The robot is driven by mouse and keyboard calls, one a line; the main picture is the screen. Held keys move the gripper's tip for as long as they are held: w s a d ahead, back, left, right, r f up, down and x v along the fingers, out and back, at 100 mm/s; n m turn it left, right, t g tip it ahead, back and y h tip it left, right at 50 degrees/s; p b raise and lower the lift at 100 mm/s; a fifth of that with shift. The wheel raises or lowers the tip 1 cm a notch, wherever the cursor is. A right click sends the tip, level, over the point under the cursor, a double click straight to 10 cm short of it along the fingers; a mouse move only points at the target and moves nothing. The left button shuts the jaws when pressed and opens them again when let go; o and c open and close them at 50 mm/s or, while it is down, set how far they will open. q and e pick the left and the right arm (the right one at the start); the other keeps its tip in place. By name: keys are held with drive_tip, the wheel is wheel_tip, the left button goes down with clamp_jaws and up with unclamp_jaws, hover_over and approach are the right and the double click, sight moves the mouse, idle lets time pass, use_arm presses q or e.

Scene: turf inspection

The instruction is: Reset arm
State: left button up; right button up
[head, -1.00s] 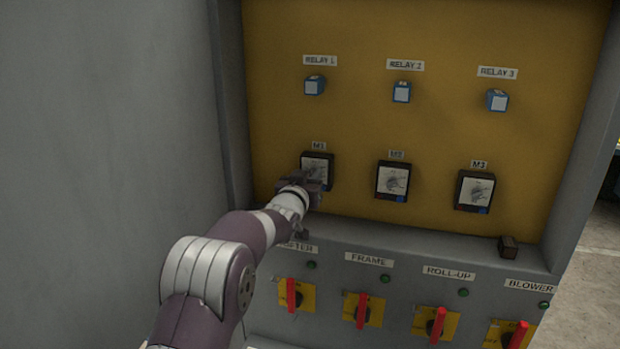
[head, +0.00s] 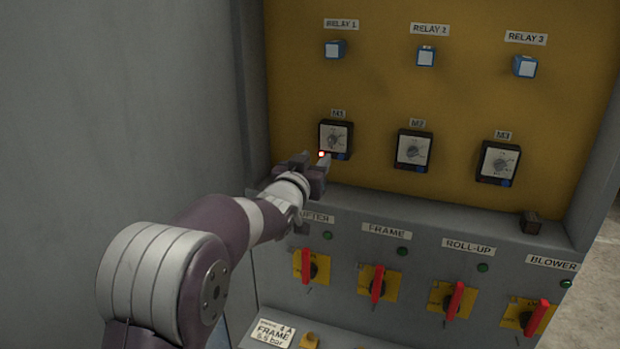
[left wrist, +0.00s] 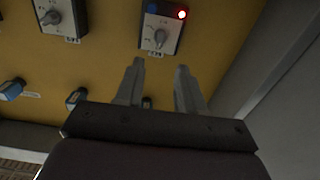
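My left gripper (head: 322,168) is in front of the yellow panel, just below the M1 unit (head: 336,139), a black-framed box with a white face and grey dial. A red light (head: 321,154) glows at M1's lower left corner. In the left wrist view, which looks upside down, the left gripper's two fingers (left wrist: 160,80) stand apart with nothing between them. M1's dial (left wrist: 160,38) and the red light (left wrist: 182,14) lie beyond the fingertips. I cannot tell whether a finger touches M1. My right gripper is not in view.
M2 (head: 413,151) and M3 (head: 498,162) sit to the right of M1. Three blue relays (head: 425,57) are above. Several red-handled switches (head: 377,284) are on the grey panel below. A grey wall (head: 130,110) stands at left, and floor shows at right.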

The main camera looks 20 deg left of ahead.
use_arm(q)
drive_tip(key=shift+s, duration=1.35)
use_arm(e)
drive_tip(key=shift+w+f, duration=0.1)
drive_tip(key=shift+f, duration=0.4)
use_arm(q)
drive_tip(key=s+a+f+g+y, duration=0.1)
drive_tip(key=s+f+g, duration=0.3)
drive_tip(key=f, duration=0.4)
drive_tip(key=s+f+g, duration=0.4)
drive_tip(key=f, duration=0.5)
drive_tip(key=s+d+f+g, duration=0.2)
drive_tip(key=s+f+g, duration=0.2)
drive_tip(key=s, duration=0.7)
drive_tip(key=s+d+f+g, duration=0.2)
drive_tip(key=s+f+g, duration=0.2)
drive_tip(key=s, duration=0.7)
wheel_tip(320, 180, down, 3)
drive_tip(key=shift+s+d+r+g, duration=0.1)
drive_tip(key=shift+s+d+g, duration=0.1)
drive_tip(key=shift+s+g, duration=0.15)
